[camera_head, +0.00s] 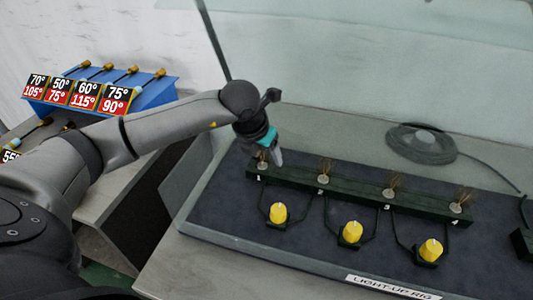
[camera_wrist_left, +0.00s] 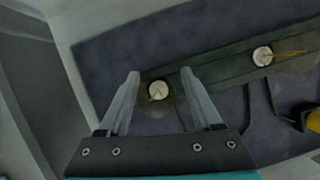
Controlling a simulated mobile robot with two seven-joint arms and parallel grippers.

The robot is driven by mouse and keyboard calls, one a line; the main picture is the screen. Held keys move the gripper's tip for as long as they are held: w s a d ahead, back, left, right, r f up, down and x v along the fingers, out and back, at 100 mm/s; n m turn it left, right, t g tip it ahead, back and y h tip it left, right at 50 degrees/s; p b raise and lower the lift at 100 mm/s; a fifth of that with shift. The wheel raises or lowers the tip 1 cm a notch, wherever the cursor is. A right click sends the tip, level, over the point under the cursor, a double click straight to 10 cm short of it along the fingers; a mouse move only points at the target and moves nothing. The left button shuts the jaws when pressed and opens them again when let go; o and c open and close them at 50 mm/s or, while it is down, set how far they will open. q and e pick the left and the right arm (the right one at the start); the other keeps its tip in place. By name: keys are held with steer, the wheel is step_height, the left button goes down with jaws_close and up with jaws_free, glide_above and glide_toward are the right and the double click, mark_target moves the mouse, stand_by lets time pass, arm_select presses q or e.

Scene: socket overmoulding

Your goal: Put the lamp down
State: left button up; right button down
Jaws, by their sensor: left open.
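A small clear lamp with a pale round base (camera_head: 262,165) stands at position 1, the left end of the dark green bar of the light-up rig (camera_head: 355,195). It also shows in the left wrist view as a white disc with a faint glassy outline (camera_wrist_left: 158,91). My left gripper (camera_head: 272,157) is over that end of the bar. In the left wrist view its two fingers (camera_wrist_left: 160,76) are apart, one on each side of the lamp. I cannot tell whether either finger touches it. My right gripper is not in view.
Similar lamps stand at the other bar positions, the nearest one here (camera_head: 325,170). Yellow caps (camera_head: 351,231) on wired holders sit in front. A clear screen (camera_head: 380,70) stands behind, with a coiled cable (camera_head: 422,143). A blue rack (camera_head: 150,95) with labels is at the left.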

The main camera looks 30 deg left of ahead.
arm_select(q)
steer(key=shift+s+a+r+p, duration=0.15)
steer(key=shift+a+p, duration=0.25)
steer(key=shift+p, duration=0.15)
steer(key=p+v, duration=0.1)
steer(key=v, duration=0.5)
steer(key=shift+d+r, duration=0.1)
steer(key=shift+r, duration=0.1)
steer(key=shift+s+r, duration=0.15)
steer(key=shift+r, duration=0.55)
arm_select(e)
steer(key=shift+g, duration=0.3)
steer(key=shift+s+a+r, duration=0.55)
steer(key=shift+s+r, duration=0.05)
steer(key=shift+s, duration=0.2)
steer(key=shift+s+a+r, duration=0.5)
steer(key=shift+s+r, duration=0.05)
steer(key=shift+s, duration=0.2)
arm_select(q)
steer(key=shift+d, duration=0.1)
